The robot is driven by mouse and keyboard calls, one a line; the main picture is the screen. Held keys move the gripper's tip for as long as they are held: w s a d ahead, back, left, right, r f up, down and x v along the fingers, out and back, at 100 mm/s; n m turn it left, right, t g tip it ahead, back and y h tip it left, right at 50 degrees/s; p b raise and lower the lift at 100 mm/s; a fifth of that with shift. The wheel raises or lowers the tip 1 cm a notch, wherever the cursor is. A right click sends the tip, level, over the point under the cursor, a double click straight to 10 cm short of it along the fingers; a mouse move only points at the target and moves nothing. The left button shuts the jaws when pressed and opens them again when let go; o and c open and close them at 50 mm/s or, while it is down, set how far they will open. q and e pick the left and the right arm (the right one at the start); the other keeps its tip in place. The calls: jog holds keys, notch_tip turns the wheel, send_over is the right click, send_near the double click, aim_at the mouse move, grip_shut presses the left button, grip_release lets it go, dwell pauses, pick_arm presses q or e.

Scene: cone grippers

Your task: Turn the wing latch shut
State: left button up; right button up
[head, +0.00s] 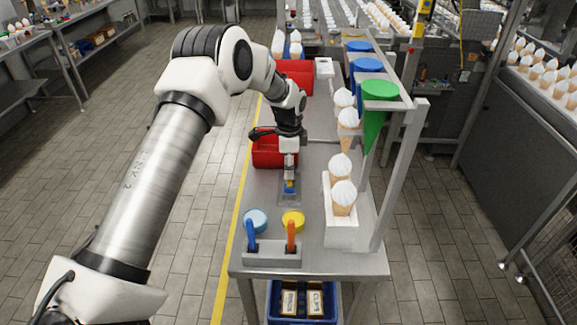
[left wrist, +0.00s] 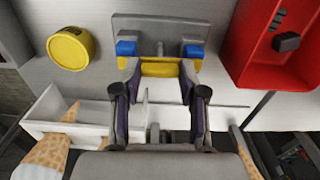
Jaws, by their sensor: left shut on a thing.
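The wing latch shows in the left wrist view as a yellow bar (left wrist: 161,69) lying crosswise between two fingertips. Two blue blocks (left wrist: 126,48) sit just beyond its ends on a grey plate (left wrist: 160,27). In the head view the latch (head: 290,187) is a small blue and yellow spot on the bench, partly hidden by my gripper. My right gripper is not in view.
Red bins (head: 268,153) stand behind the latch. A rack of cones (head: 341,232) and funnels (head: 380,90) stands to its right.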

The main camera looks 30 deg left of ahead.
pick_arm(q)
jog(key=shift+s+f+m, duration=0.15)
jog(key=shift+f+m, duration=0.05)
jog(key=shift+m, duration=0.1)
jog(key=o, duration=1)
jog(key=shift+o, duration=0.7)
jog(key=shift+w+d, duration=0.15)
jog(key=shift+w, duration=0.05)
jog(key=shift+r, duration=0.15)
notch_tip(320, 180, up, 12)
